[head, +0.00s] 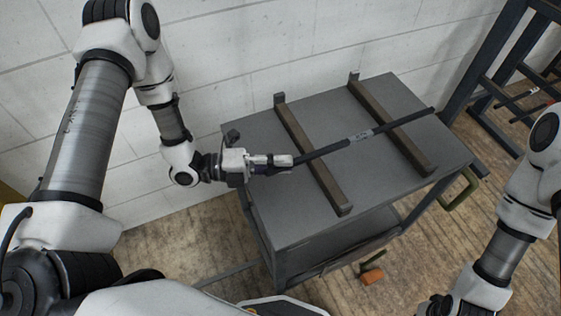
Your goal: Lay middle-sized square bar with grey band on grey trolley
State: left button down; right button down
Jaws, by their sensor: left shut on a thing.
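A long dark bar (328,150) with a grey band (361,135) near its middle lies level over the grey trolley (290,228). It crosses two brown wooden bearers (312,165) on the trolley's top. I cannot tell whether it rests on them or hangs just above. My left gripper (284,161) is shut on the bar's left end, over the trolley's left part. The bar's right end reaches the trolley's far right edge. My right arm is at the lower right, and its gripper is not in view.
A dark blue steel rack (500,75) stands right of the trolley. A white block wall (260,45) runs close behind it. An orange caster (371,276) shows below.

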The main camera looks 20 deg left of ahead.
pick_arm(q)
jog(key=shift+f+b, duration=0.35)
dwell(0.3)
jog(key=c, duration=1.1)
grip_release()
jog(key=o, duration=0.4)
jog(key=shift+f, duration=0.1)
notch_tip(320, 180, up, 10)
jog(key=p, duration=0.7)
jog(key=shift+p, duration=0.3)
